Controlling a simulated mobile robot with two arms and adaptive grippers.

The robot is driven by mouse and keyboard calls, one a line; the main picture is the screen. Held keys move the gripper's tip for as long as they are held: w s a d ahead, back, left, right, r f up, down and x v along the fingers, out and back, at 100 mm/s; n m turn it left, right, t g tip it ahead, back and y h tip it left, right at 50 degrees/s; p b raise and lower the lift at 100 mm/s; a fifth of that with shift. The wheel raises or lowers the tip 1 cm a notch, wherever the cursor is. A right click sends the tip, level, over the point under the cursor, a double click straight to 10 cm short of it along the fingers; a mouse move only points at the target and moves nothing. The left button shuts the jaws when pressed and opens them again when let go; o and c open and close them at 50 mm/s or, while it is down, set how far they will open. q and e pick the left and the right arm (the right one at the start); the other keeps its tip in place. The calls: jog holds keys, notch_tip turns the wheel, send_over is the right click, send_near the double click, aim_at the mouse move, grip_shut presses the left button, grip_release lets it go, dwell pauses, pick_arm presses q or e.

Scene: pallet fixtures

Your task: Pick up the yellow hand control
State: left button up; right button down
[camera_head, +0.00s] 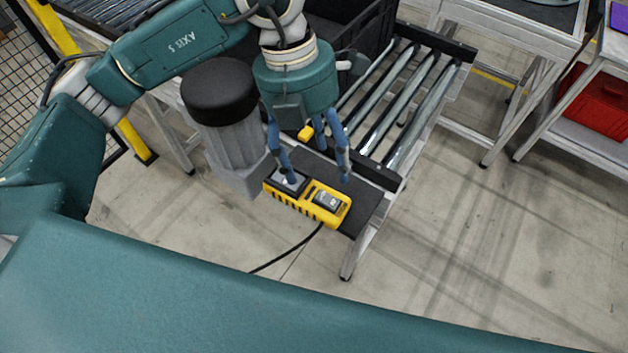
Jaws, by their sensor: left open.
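The yellow hand control (332,216) lies at the near end of a dark plate (362,205) on the conveyor frame. It is a yellow box with dark panels on its top, and a black cable runs from it down to the left. My left gripper (315,178) points down just above and behind the hand control, with its blue fingers spread apart. The left finger overlaps the control's left part in the picture; I cannot tell whether it touches. A small yellow part (305,133) shows between the fingers. My right gripper is not in view.
A grey cylinder with a black cap (220,92) stands close left of the gripper. Metal rollers (410,95) and a black crate (385,30) lie behind. A red box (597,105) sits on a shelf at right. The floor at right front is clear.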

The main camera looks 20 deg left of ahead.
pick_arm(q)
jog(key=n+y, duration=0.1)
jog(key=y, duration=0.1)
send_over(306, 194)
jog(key=w+a, duration=0.3)
jog(key=f, duration=0.3)
jog(key=shift+s+a+f+t, duration=0.1)
jog(key=shift+s+a+t, duration=0.05)
jog(key=shift+s+t, duration=0.2)
jog(key=shift+w+f+p, duration=0.1)
jog(key=shift+f+p, duration=0.25)
jog(key=shift+f, duration=0.55)
jog(key=f, duration=0.1)
jog(key=f+p, duration=0.1)
jog(key=s+f+p, duration=0.1)
jog(key=shift+a+f, duration=0.25)
jog(key=shift+w+f, duration=0.1)
jog(key=shift+f, duration=0.45)
